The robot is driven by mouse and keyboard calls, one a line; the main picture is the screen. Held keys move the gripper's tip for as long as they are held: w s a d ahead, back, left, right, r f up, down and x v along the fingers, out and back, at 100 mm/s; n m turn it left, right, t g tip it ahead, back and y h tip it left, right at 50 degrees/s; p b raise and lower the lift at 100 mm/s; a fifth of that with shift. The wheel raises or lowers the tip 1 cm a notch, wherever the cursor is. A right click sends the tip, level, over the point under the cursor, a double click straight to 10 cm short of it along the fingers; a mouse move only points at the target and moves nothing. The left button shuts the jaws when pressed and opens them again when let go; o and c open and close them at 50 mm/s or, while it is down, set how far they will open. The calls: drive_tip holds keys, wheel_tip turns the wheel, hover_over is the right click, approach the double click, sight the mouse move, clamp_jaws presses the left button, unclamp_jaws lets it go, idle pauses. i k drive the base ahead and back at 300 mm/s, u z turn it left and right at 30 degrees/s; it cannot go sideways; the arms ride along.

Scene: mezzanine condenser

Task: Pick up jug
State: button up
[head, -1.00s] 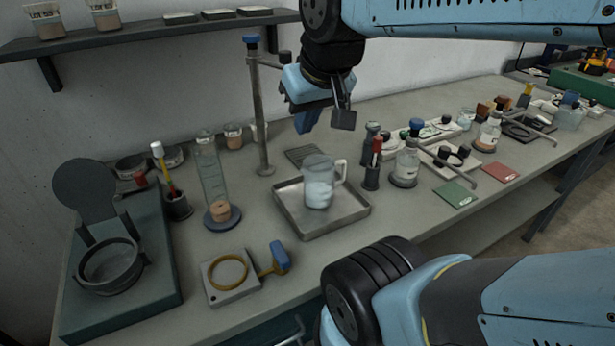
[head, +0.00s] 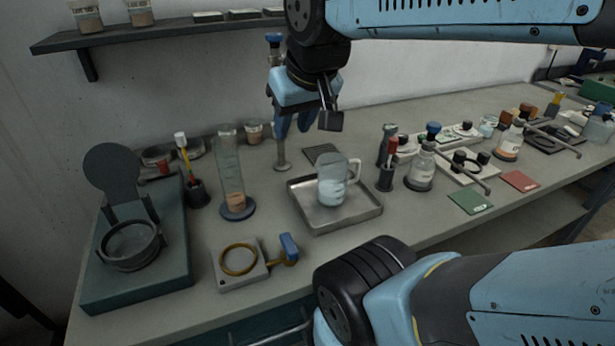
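The jug (head: 333,184) is clear glass with a pale content and a handle on its right side. It stands upright in a shallow metal tray (head: 368,213) on the bench, in the middle of the head view. My gripper (head: 293,132) is at the upper middle, above and to the left of the jug and apart from it. Its blue fingers point down and a gap shows between them, with nothing held. My wrist hides part of a metal stand (head: 281,155) behind it.
A cylinder (head: 231,170) and pen holder stand left of the tray. A ring plate (head: 238,263) lies in front. A dark green block with a round holder (head: 131,243) is at far left. Bottles (head: 421,167) stand close on the right. A shelf (head: 150,36) hangs at upper left.

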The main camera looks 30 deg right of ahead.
sight(332, 168)
drive_tip(key=z, duration=0.45)
drive_tip(key=i, duration=0.1)
drive_tip(key=u, duration=3.15)
drive_tip(key=k, duration=2.5)
drive_tip(key=z, duration=0.6)
